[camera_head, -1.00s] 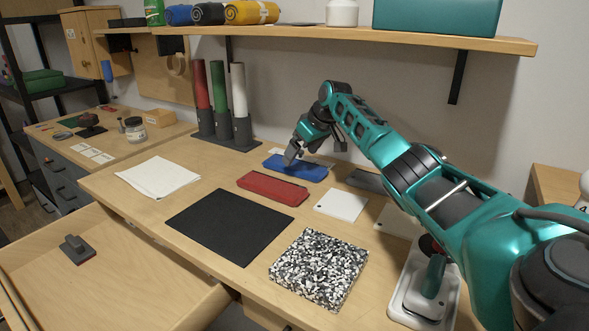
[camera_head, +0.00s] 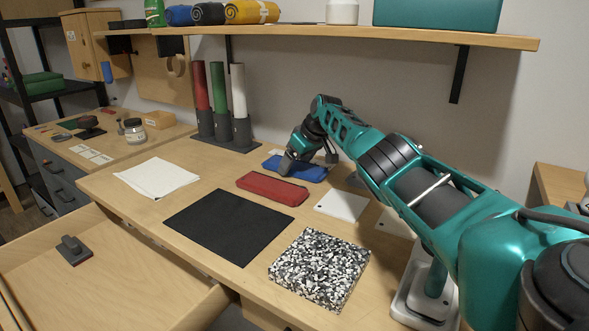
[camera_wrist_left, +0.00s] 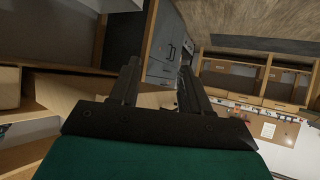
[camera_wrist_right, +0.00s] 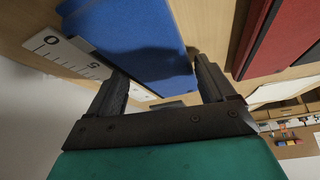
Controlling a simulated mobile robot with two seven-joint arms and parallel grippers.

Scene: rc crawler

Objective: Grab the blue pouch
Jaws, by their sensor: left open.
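The blue pouch (camera_head: 305,172) lies flat on the workbench, behind the red pouch. My right gripper (camera_head: 309,161) is low over it, one finger at its near left side and the other towards its right end. In the right wrist view the blue pouch (camera_wrist_right: 135,35) fills the upper middle, and my open right gripper (camera_wrist_right: 160,68) has a finger towards each side of it. I cannot tell whether the fingers touch it. My left gripper (camera_wrist_left: 160,66) is open and empty in the left wrist view, away from the pouch; the head view does not show it.
The red pouch (camera_head: 272,189) lies close in front. A black mat (camera_head: 228,226), white tile (camera_head: 341,204) and speckled tile (camera_head: 320,268) lie nearer. Upright tubes (camera_head: 219,95) stand behind left. A shelf (camera_head: 350,39) runs above. A ruler (camera_wrist_right: 70,55) lies beside the blue pouch.

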